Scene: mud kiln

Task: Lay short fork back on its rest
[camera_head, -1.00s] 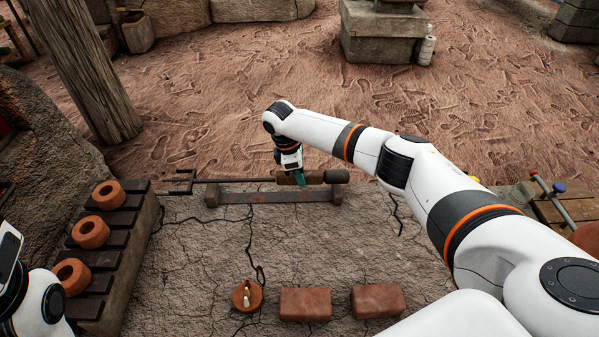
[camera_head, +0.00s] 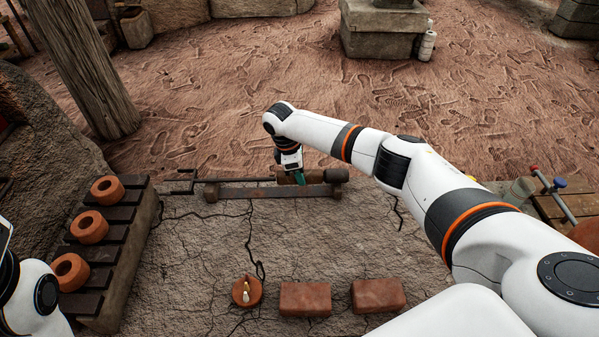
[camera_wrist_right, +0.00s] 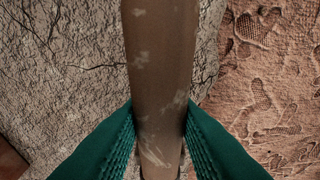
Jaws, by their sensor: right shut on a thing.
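The short fork (camera_head: 238,180) lies level across the far edge of the cracked slab, its prongs to the left and its thick wooden handle (camera_head: 325,175) to the right. My right gripper (camera_head: 297,179) is shut on the handle; the right wrist view shows the green fingers on both sides of the brown handle (camera_wrist_right: 160,60). The rest (camera_head: 265,192), a low bar with a raised block at each end, stands just in front of the fork in the head view. I cannot tell whether the fork touches it. Only part of my left arm shows, at the lower left.
A slatted rack (camera_head: 122,218) with clay rings (camera_head: 90,227) stands left. Two bricks (camera_head: 305,299) and a small clay dish (camera_head: 247,291) lie near the front. A wooden stand (camera_head: 570,208) with a jar is at the right. The slab's middle is clear.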

